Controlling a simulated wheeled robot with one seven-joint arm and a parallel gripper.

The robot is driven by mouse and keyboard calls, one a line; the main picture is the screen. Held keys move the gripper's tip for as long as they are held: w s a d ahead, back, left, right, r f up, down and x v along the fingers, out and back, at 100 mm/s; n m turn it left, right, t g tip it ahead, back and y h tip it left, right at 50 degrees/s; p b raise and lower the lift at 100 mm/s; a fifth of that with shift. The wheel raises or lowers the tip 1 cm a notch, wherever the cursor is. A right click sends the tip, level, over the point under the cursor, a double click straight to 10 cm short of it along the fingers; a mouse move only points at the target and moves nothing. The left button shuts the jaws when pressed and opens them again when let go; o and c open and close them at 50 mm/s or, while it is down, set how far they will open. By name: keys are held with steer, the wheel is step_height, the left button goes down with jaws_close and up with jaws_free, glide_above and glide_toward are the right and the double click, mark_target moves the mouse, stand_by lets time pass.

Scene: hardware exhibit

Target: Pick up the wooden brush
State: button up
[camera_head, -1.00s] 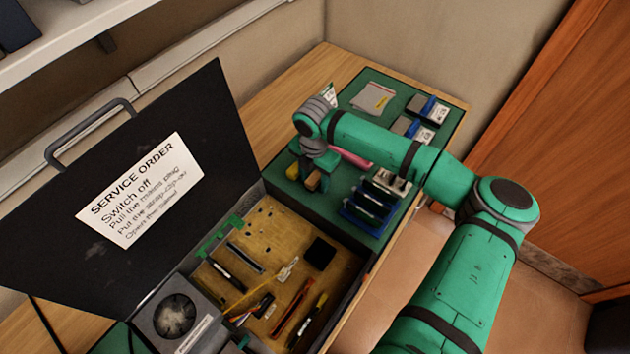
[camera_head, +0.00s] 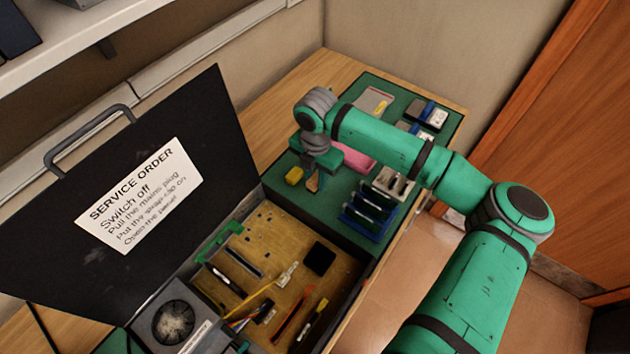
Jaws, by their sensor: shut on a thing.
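My gripper (camera_head: 314,174) points down over the green mat, behind the open case. It is shut on a small brown wooden thing (camera_head: 312,184), which looks like the wooden brush. Only its lower end shows between the fingers; the rest is hidden by the gripper. I cannot tell whether it is clear of the mat.
A blue rack (camera_head: 368,215) with dark cards stands to the right. The open case's black lid (camera_head: 130,200) rises at the left. Green mat (camera_head: 283,202) is bare nearby.

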steer(key=s+d+r, duration=0.5)
steer(key=s+r, duration=0.3)
steer(key=s, duration=0.3)
steer(key=shift+d, duration=0.15)
steer(key=o, duration=0.5)
steer(key=c, duration=0.4)
